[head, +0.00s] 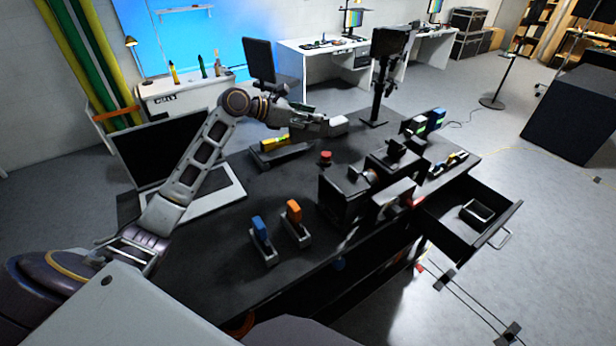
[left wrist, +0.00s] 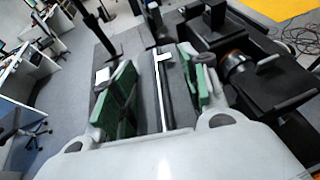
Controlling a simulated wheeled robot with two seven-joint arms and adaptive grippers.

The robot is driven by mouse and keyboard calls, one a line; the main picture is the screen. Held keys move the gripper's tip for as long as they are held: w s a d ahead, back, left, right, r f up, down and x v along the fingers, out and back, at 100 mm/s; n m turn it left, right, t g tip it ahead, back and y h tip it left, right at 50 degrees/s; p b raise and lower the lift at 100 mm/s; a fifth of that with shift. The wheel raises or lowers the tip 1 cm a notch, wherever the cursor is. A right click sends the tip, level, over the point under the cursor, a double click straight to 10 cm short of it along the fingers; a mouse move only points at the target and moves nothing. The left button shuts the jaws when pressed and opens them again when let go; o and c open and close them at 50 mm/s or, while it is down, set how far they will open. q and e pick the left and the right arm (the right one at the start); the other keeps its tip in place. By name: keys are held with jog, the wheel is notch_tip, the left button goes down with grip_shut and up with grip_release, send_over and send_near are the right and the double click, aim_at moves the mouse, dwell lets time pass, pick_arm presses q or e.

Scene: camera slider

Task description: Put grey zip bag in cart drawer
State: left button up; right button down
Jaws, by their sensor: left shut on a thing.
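The grey zip bag (left wrist: 172,92) shows in the left wrist view as a dark grey body with a white zip line and pull tab. It lies between the green finger pads of my left gripper (left wrist: 158,88), which is shut on it. In the head view my left gripper (head: 316,121) is above the back middle of the cart top, with a light grey end of what looks like the bag (head: 338,125) sticking out to the right. The cart drawer (head: 512,212) is pulled open at the right, well apart from the gripper. My right gripper is not in view.
A small black open box (head: 477,212) lies in the drawer. Black camera gear (head: 345,195) stands on the cart top (head: 215,262) between my left gripper and the drawer. A monitor post (head: 378,95) rises behind. A laptop (head: 160,150) is at the left.

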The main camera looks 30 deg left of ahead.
pick_arm(q)
jog(key=shift+w+a+f, duration=0.2)
jog(key=shift+w+a, duration=0.15)
jog(key=shift+t, duration=0.3)
jog(key=shift+s+r+n, duration=0.1)
jog(key=shift+r+n, duration=0.05)
jog(key=shift+n, duration=0.15)
jog(key=shift+y, duration=0.3)
notch_tip(320, 180, down, 13)
dwell(0.3)
